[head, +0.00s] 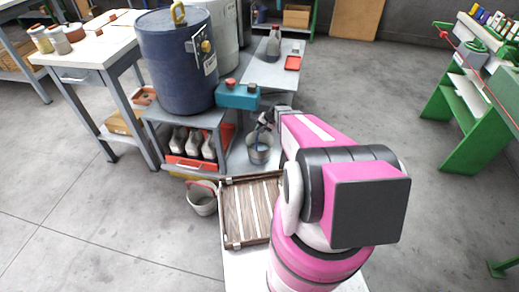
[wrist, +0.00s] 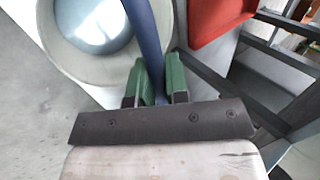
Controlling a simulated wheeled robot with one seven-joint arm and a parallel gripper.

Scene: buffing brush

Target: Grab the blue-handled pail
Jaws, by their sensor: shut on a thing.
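The blue-handled pail is a grey metal bucket (head: 260,151) just beyond the end of my arm in the head view. In the wrist view its round grey rim and open inside (wrist: 85,40) fill the upper left. Its blue handle (wrist: 150,40) runs down between the green fingertips. My gripper (wrist: 161,78) is shut on this handle, above the pail; it also shows in the head view (head: 267,117). I cannot tell whether the pail's base touches the grey surface under it.
A second pail (head: 202,199) with a reddish handle stands on the floor to the left. A slatted wooden crate (head: 250,208) lies in front. A shelf unit (head: 185,118) with a blue drum (head: 180,65) and white bottles (head: 193,143) stands left.

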